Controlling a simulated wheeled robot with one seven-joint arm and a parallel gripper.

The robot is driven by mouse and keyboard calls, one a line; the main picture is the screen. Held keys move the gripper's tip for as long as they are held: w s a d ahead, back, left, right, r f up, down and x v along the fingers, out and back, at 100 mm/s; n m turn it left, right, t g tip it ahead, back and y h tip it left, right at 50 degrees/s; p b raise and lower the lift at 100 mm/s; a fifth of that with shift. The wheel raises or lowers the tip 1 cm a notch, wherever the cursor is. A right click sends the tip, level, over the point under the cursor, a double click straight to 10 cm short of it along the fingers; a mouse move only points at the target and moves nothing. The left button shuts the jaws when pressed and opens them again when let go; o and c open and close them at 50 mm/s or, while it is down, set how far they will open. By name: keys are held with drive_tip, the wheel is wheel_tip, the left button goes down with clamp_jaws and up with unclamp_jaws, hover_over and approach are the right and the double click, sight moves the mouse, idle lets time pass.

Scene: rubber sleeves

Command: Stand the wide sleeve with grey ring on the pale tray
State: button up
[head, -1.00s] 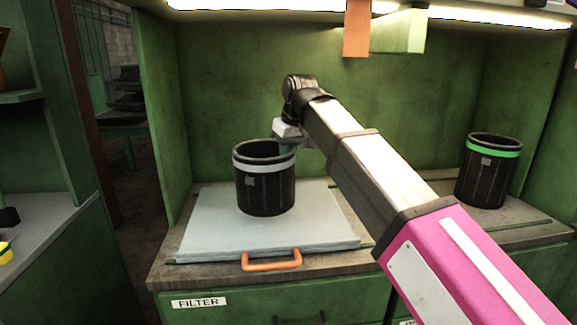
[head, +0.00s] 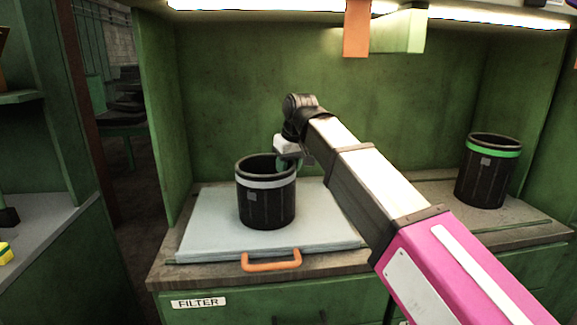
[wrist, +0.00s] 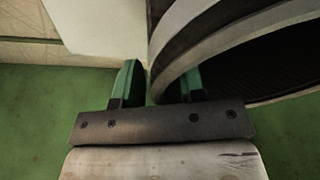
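The wide black sleeve with the grey ring (head: 266,203) is upright over the front middle of the pale tray (head: 205,238). Its base looks to be at the tray's surface, but I cannot tell whether it bears on it. My gripper (head: 289,164) is at the back right of its rim. In the wrist view, the sleeve's wall (wrist: 172,58) runs between the two green-faced fingers of my gripper (wrist: 160,82), one outside and one inside. The fingers look closed on the wall; the contact is partly hidden.
Another black sleeve with a green ring (head: 487,172) stands on the counter at the right. An orange handle (head: 271,261) is at the tray's front edge. An orange block (head: 356,28) hangs above. Bare tray shows left of the sleeve.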

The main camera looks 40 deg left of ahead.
drive_tip(key=v, duration=1.2)
idle(0.6)
